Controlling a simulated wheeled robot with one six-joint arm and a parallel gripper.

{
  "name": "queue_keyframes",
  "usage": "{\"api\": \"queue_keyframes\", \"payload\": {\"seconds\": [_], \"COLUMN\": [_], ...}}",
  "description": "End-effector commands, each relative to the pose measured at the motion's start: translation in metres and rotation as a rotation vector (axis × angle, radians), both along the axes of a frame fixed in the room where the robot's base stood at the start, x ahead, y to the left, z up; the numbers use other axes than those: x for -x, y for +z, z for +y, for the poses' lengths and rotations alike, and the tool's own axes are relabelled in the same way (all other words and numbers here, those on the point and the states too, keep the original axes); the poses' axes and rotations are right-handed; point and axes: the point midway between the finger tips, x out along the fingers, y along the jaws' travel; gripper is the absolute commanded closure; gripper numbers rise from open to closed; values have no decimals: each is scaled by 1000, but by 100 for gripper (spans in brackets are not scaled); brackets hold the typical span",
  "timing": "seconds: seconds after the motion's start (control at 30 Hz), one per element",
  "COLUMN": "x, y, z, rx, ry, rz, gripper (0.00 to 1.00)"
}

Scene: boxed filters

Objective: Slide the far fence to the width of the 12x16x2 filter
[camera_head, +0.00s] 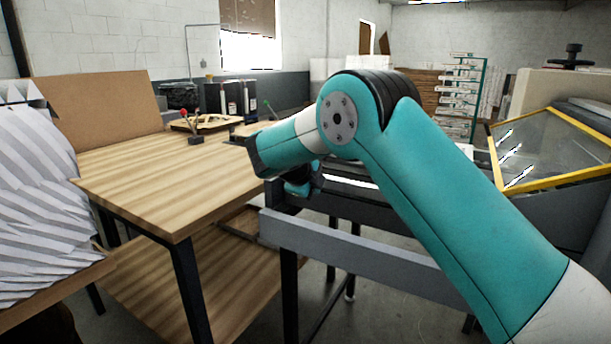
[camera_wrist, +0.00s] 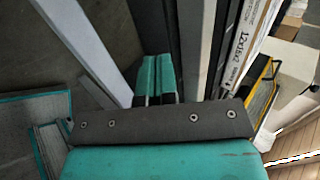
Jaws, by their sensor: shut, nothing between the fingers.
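My gripper (camera_wrist: 156,82) is shut and empty; its two teal-and-black fingers lie side by side in the wrist view. In the head view the arm's wrist largely hides it. The fingers point down between a pale rail (camera_wrist: 88,45) on the left and dark and grey upright bars on the right. The grey bar (camera_wrist: 208,45) just right of the fingers looks like the far fence; I cannot tell whether a finger touches it. A white box edge printed with what looks like 12x16x2 (camera_wrist: 245,45) stands beyond that bar. In the head view, my arm hides much of the fence area.
The station's grey front rail (camera_head: 360,250) crosses below my arm. A wooden workbench (camera_head: 165,180) stands at left, beside pleated white filters (camera_head: 35,200). A yellow-framed clear panel (camera_head: 550,150) is at right. A rack (camera_head: 460,95) stands behind.

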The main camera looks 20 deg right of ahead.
Motion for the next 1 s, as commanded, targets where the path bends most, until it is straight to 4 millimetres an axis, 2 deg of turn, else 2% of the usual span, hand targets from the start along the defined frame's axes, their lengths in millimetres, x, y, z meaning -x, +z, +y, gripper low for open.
{"api": "queue_keyframes", "payload": {"seconds": [0.2,0.4,0.77,0.87,1.0], "x": [-19,-26,-26,-28,-34], "y": [0,-2,-2,-3,-5], "z": [-25,-33,-34,-39,-56], "rx": [-1,0,0,-1,0], "ry": [-1,2,2,0,-2], "rz": [1,1,1,1,-1], "gripper": [100,100,100,100,100]}}
